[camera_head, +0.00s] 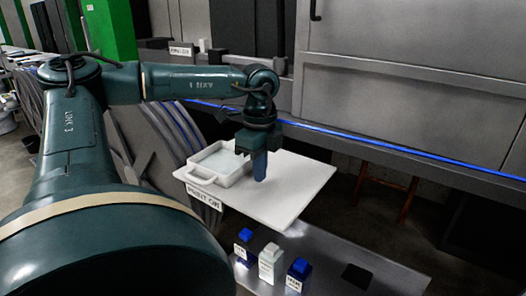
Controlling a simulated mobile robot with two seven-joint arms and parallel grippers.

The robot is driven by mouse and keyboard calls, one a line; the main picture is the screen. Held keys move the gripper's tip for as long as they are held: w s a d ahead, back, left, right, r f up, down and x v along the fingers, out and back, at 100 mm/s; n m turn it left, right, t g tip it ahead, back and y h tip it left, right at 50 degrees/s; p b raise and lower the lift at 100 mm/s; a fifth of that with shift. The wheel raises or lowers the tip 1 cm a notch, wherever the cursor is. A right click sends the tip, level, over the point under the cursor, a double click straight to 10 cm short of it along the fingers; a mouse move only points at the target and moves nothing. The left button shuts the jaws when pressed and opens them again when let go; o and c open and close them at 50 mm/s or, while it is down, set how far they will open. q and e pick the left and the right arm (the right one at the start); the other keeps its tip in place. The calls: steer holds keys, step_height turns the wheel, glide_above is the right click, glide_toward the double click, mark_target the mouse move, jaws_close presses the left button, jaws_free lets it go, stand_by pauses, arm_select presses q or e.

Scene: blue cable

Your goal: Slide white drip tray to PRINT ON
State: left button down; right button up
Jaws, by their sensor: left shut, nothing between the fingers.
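A label reading "PRINT ON" (204,197) is on the board's front left edge, just below the tray. My left gripper (260,178) points down over the board. It is shut and empty at the tray's right side, and its body hides part of the tray's right rim. I cannot tell whether the fingers touch the tray. My right gripper is not in view.
Several small bottles, including a white one (269,264) and a blue-capped one (298,272), stand on a metal shelf (335,262) below the board. A blue cable (400,148) runs along the grey machine behind. The board's right part is clear.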

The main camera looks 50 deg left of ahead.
arm_select(q)
steer(key=r, duration=0.3)
steer(key=shift+w+d+r, duration=0.15)
steer(key=shift+d, duration=0.2)
step_height(320, 180, up, 7)
steer(key=shift+a+b, duration=0.25)
steer(key=shift+b, duration=0.05)
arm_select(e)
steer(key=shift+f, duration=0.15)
